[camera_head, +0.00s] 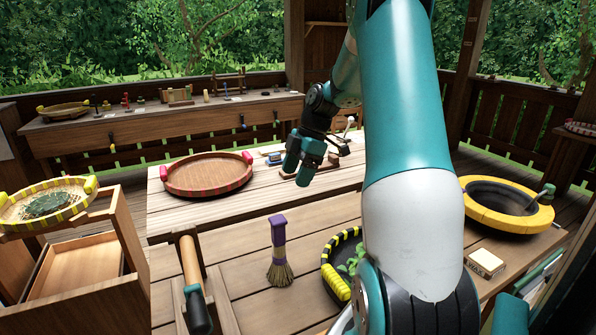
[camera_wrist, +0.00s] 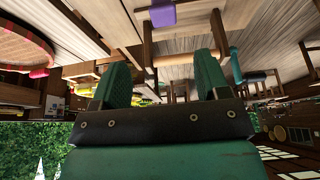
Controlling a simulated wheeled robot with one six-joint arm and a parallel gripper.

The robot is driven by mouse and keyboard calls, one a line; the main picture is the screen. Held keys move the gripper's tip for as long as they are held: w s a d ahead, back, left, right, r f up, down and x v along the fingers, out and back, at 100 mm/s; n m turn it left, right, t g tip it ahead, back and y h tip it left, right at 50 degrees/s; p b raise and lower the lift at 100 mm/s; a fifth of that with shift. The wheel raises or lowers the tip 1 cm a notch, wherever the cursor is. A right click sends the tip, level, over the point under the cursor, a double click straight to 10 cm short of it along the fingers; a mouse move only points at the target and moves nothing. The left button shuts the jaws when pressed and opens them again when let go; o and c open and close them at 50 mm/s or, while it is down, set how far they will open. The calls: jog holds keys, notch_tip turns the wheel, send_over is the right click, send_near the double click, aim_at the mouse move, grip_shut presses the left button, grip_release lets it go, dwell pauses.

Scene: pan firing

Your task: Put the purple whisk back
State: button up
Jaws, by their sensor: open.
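The purple whisk (camera_head: 279,245) stands upright on the near wooden table, its purple handle up and its straw bristles spread on the boards. Nothing holds it. A purple block-like piece (camera_wrist: 162,13), likely its handle, shows at the top edge of the wrist view, beyond the fingers. My gripper (camera_head: 298,168) is above the middle table, behind and above the whisk and well apart from it. Its two green fingers (camera_wrist: 160,75) are spread with nothing between them in the wrist view. My arm hides part of the tables on the right.
A wooden stand with a long-handled tool (camera_head: 192,270) is left of the whisk. A black-and-yellow pan (camera_head: 329,277) with green leaves is to its right. A red-rimmed round tray (camera_head: 207,175) lies behind. A yellow-rimmed pan (camera_head: 507,222) and small box (camera_head: 485,262) are at right.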

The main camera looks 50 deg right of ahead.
jog(key=a+r+m+g, duration=0.1)
jog(key=a+r, duration=0.2)
jog(key=a, duration=0.8)
jog(key=a+r+m, duration=0.1)
jog(key=a+r, duration=0.2)
jog(key=a, duration=0.8)
jog(key=s+a+m+g, duration=0.1)
jog(key=s+a+m, duration=0.2)
jog(key=s+a, duration=1.3)
jog(key=shift+s+a+m, duration=0.35)
jog(key=shift+s+m, duration=0.05)
jog(key=shift+s, duration=0.4)
